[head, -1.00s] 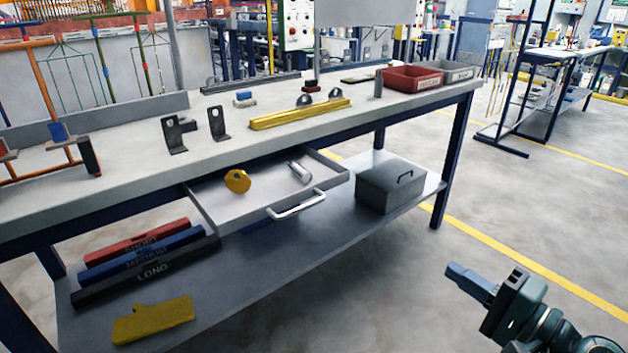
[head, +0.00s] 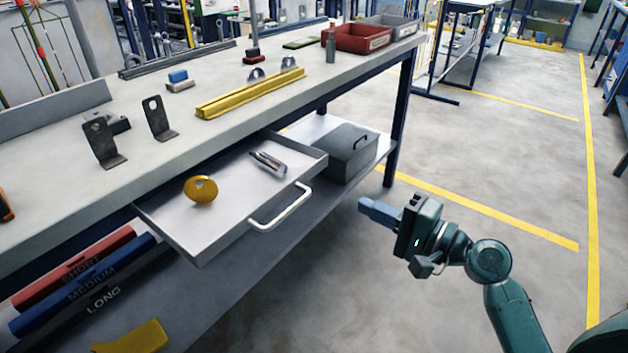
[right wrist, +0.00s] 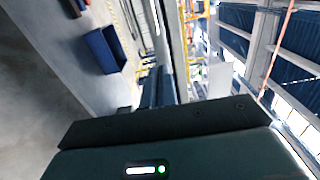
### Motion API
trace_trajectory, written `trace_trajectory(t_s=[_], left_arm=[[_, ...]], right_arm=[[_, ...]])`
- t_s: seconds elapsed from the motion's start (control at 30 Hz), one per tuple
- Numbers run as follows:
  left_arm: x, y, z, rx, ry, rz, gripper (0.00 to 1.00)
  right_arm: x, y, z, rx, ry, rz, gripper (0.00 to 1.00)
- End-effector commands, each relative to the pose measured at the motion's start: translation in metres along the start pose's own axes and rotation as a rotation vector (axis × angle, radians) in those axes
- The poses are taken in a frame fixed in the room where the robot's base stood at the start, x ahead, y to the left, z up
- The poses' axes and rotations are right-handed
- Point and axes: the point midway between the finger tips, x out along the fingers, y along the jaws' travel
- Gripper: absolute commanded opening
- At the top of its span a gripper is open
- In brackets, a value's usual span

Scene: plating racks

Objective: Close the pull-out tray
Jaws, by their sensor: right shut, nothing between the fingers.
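The pull-out tray (head: 229,232) is a shallow light-grey drawer under the workbench top, standing open toward me in the head view. Its white bar handle (head: 283,208) is on the front face. A yellow round object (head: 201,190) and a small grey metal tool (head: 268,163) lie inside it. My right gripper (head: 368,207) is shut and empty, to the right of the handle and apart from it, above the floor. In the right wrist view its fingers (right wrist: 158,88) show close together. My left gripper is not in view.
The workbench top (head: 225,130) holds a yellow rail (head: 250,94), black brackets (head: 104,142) and a red bin (head: 363,38). A grey lidded box (head: 347,152) stands on the lower shelf beside the tray. A bench leg (head: 398,120) rises behind my gripper. The floor at right is clear.

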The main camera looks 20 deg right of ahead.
Motion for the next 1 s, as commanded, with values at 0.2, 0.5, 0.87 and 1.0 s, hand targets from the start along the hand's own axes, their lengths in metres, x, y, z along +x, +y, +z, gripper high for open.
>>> trace_trajectory(t_s=[0.2,0.5,0.87,1.0], left_arm=[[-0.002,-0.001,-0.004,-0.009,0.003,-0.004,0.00],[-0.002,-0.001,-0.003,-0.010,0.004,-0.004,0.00],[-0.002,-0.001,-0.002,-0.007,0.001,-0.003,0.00],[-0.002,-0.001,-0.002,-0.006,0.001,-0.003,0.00]], right_arm=[[0.049,-0.002,0.000,0.002,-0.001,-0.005,0.00],[0.102,-0.001,0.000,0.002,-0.001,-0.003,0.00],[0.117,0.000,0.000,0.001,0.000,0.000,0.00],[0.117,0.000,0.000,0.001,0.000,0.000,0.00]])
